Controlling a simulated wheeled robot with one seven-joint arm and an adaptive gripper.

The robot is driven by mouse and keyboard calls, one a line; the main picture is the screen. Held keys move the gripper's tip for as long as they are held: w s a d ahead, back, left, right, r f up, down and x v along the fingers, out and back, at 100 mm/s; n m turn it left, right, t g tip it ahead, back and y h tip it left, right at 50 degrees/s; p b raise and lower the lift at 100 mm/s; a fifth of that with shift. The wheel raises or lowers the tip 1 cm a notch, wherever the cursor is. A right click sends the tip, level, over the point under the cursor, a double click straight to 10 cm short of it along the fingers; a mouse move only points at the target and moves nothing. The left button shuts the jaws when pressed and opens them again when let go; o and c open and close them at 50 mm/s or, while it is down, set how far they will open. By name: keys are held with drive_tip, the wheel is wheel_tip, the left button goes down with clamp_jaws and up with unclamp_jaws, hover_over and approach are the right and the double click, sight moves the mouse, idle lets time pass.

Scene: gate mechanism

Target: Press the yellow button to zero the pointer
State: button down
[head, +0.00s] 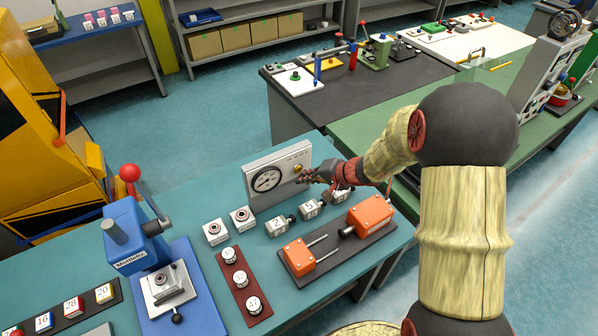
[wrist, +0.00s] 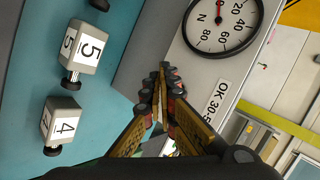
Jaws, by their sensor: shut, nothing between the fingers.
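The gauge box (head: 280,170) is a light grey upright panel on the teal bench, with a round white dial (head: 267,180) on its left. The dial also shows in the wrist view (wrist: 222,24), cut by the top edge; I cannot read the pointer surely. The yellow button (head: 298,168) is a small spot on the panel's right half. In the wrist view I do not see it; the fingers may hide it. My gripper (head: 305,177) is shut and empty, its tips (wrist: 162,70) close to the panel by the button. I cannot tell whether they touch.
White numbered blocks with knobs (head: 277,227) stand in front of the gauge. An orange two-part fixture (head: 368,216) lies at front right. A blue press with a red-knobbed lever (head: 140,240) stands to the left. A red strip with round weights (head: 240,285) lies between.

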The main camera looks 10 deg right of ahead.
drive_tip(key=s, duration=0.1)
drive_tip(key=s+d+b, duration=0.1)
drive_tip(key=s, duration=0.1)
drive_tip(key=s+b, duration=0.1)
drive_tip(key=shift+s+d, duration=0.25)
drive_tip(key=shift+s, duration=0.15)
idle(0.9)
